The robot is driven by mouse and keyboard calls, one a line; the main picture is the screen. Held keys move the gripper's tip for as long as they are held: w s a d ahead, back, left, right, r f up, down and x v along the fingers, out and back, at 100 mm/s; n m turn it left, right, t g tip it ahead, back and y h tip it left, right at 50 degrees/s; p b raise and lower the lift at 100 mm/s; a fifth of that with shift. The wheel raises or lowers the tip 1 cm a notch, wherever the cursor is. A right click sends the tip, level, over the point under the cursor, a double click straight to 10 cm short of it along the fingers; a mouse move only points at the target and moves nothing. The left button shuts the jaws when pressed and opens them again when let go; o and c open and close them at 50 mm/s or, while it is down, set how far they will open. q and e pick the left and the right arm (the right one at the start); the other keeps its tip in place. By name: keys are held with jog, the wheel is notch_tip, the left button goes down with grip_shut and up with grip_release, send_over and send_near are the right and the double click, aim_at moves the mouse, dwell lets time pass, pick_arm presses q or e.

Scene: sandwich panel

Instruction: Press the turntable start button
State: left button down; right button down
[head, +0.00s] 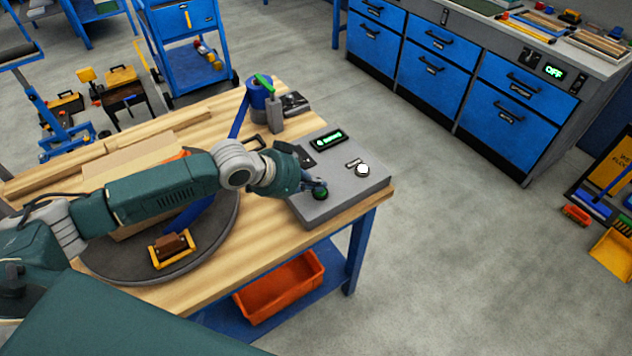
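The grey control box (370,184) sits on the right end of the wooden table. It has a dark round button with a green top (321,194) at its front left, a white round button (362,170) at its right and a lit green display (331,140) at the back. My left gripper (314,186) points down at the green button, with its fingertips at or just above it; I cannot tell whether they touch. The fingers are small and partly hidden, so their opening is unclear. The dark round turntable (110,262) lies under my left arm. My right gripper is out of view.
A brown block in a yellow holder (172,247) sits on the turntable. A blue spool (260,92) stands behind the control box. An orange bin (279,287) is on the shelf below.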

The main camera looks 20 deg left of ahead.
pick_arm(q)
jog(key=shift+f, duration=0.65)
jog(key=shift+s+f, duration=0.2)
jog(key=shift+f, duration=0.05)
jog(key=shift+r+p, duration=0.4)
jog(key=shift+p, duration=0.15)
jog(key=r+p, duration=0.3)
jog(key=r, duration=0.1)
jog(key=shift+w+d+p, duration=0.1)
jog(key=shift+w+p, duration=0.1)
jog(key=shift+p, duration=0.2)
jog(key=b+v, duration=0.3)
jog(key=v, duration=0.7)
